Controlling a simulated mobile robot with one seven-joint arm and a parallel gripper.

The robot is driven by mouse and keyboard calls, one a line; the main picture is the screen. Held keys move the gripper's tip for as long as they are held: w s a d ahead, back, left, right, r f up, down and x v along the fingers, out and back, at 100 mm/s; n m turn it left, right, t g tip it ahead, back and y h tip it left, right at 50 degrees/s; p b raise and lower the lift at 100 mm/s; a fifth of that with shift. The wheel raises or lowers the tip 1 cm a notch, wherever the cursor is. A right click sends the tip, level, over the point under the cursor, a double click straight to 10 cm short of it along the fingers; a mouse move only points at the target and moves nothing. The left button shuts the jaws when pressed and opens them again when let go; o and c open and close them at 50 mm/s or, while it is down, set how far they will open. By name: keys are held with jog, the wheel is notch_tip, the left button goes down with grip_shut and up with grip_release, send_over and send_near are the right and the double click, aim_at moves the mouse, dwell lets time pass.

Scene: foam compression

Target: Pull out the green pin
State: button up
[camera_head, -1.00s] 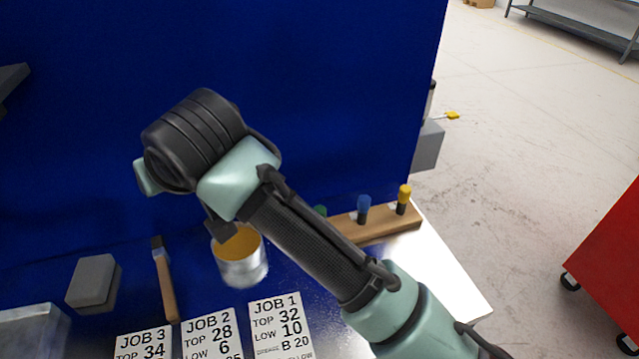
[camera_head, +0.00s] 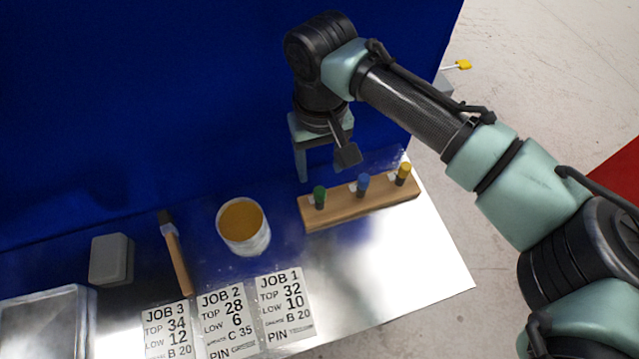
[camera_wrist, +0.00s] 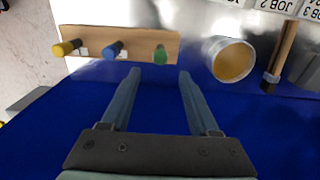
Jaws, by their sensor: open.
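The green pin (camera_head: 319,197) stands upright at the left end of a wooden block (camera_head: 345,213) in the head view. In the wrist view the green pin (camera_wrist: 160,54) shows just beyond my fingertips, between their lines. The blue pin (camera_head: 363,184) and the yellow pin (camera_head: 403,173) stand in the same block. My gripper (camera_head: 318,172) is above and behind the block, pointing down. In the wrist view my gripper (camera_wrist: 160,72) is open and empty, its two fingers apart. It does not appear to touch the green pin.
A can with orange-brown contents (camera_head: 243,227) stands left of the block. A brush (camera_head: 177,258), a grey block (camera_head: 111,259) and a metal tray (camera_head: 45,306) lie further left. Job cards (camera_head: 284,304) lie in front. A blue panel (camera_head: 150,100) rises behind. The table's right front is clear.

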aim_at(320, 191)
notch_tip(320, 191, down, 6)
jog(key=b, duration=0.6)
jog(key=shift+f, duration=1.5)
jog(key=shift+p, duration=0.55)
grip_shut()
dwell(0.3)
dwell(0.8)
jog(key=shift+r, duration=0.15)
dwell(0.4)
